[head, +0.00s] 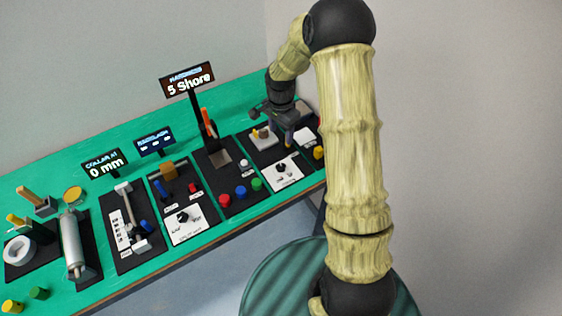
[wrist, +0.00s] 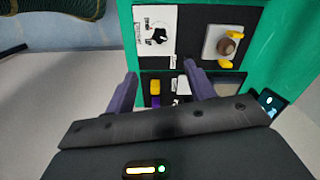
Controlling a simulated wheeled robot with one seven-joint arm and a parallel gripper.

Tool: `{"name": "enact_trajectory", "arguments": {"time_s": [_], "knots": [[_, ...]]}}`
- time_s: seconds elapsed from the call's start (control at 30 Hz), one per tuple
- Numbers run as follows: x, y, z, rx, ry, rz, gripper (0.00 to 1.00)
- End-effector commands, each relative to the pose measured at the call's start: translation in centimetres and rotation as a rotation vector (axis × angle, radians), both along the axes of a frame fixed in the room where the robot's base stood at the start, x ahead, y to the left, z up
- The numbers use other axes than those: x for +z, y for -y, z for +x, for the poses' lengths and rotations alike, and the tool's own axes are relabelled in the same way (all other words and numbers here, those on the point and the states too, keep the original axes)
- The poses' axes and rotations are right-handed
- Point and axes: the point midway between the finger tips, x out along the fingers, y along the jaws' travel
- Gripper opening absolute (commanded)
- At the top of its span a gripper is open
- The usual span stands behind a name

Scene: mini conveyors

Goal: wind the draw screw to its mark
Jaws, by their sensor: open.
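A sign reading 0 mm (head: 104,165), its top line apparently about a collar, stands behind a black panel (head: 138,264). This panel carries a light bar-shaped mechanism (head: 127,205) beside a white marked scale (head: 115,230). I cannot tell for sure which part is the draw screw, and its mark is too small to make out. My gripper (head: 289,137) is over the far right end of the bench, well away from that panel. In the wrist view my gripper (wrist: 160,85) is open, with two purple fingers apart and nothing visibly held between them.
A black dial on a white plate (wrist: 159,35) and a brown knob (wrist: 227,46) on a pale block lie beyond the fingers. A 5 Shore sign (head: 188,82) stands tall mid-bench. Coloured buttons (head: 241,191) and a grey roller (head: 72,245) stand along the green bench.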

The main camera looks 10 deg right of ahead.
Motion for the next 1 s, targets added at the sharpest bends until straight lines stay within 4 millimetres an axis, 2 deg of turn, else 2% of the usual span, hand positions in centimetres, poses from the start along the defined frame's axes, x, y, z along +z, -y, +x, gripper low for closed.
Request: {"name": "enact_trajectory", "arguments": {"time_s": [0.27,1.0], "knots": [[-0.9,0.0,0.0,0.001,-0.002,0.0,0.54],[-11.5,0.0,-0.1,0.003,-0.002,0.0,0.54]]}}
